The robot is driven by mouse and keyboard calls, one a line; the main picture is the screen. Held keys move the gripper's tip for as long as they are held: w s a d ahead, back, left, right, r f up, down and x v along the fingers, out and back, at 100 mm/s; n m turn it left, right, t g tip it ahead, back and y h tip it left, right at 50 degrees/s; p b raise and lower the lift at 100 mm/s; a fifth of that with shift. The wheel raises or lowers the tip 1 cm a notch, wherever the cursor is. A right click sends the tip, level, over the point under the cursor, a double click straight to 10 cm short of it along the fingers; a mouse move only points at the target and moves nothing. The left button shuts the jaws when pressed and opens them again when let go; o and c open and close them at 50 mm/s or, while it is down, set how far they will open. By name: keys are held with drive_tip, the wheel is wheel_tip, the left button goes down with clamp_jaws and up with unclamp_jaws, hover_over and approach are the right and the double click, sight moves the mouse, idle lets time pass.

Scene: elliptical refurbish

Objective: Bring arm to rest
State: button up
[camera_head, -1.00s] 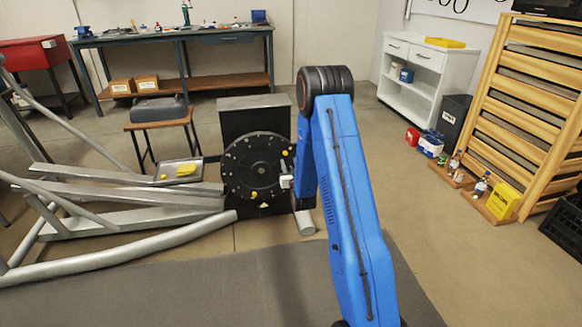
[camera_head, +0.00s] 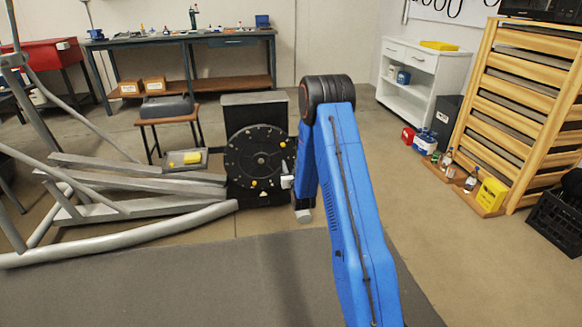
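My blue arm (camera_head: 350,215) is raised and bent in the middle of the view, with its black joint (camera_head: 328,90) at the top. Its forearm points down on the far side. A small pale part, seemingly my gripper (camera_head: 287,181), shows left of the forearm, in front of the right edge of the elliptical's black disc (camera_head: 258,155). The fingers are too small and too hidden to tell open from shut. The elliptical's grey frame bars (camera_head: 130,190) stretch to the left of the disc. I cannot tell whether the gripper touches the disc.
A workbench (camera_head: 180,42) is at the back. A wooden slatted rack (camera_head: 520,110) and bottles stand right. A grey mat (camera_head: 180,285) covers the front floor.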

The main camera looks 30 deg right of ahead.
idle(0.4)
drive_tip(key=s+a+r+g+y, duration=0.1)
drive_tip(key=s+a+r, duration=0.15)
drive_tip(key=r, duration=0.35)
drive_tip(key=s+a+r+g+y, duration=0.1)
drive_tip(key=s+a+r+g, duration=0.1)
drive_tip(key=a+r, duration=0.3)
drive_tip(key=s+a+r+n+g+y, duration=0.1)
drive_tip(key=s+a+r, duration=0.2)
drive_tip(key=s+r, duration=0.25)
drive_tip(key=s+a+r+n+g, duration=0.1)
drive_tip(key=s+a+r+g, duration=0.2)
drive_tip(key=s, duration=0.4)
drive_tip(key=s+a+r+g, duration=0.1)
drive_tip(key=s+a+g, duration=0.1)
drive_tip(key=s, duration=1.2)
drive_tip(key=s+a+r+g+y, duration=0.1)
drive_tip(key=s+a, duration=0.3)
drive_tip(key=s, duration=1)
drive_tip(key=s+a+r+n+g+y, duration=0.1)
drive_tip(key=s+a+g, duration=0.1)
drive_tip(key=s, duration=1.3)
drive_tip(key=shift+a+r+g, duration=0.3)
drive_tip(key=shift+a+r, duration=0.1)
drive_tip(key=shift+a, duration=0.05)
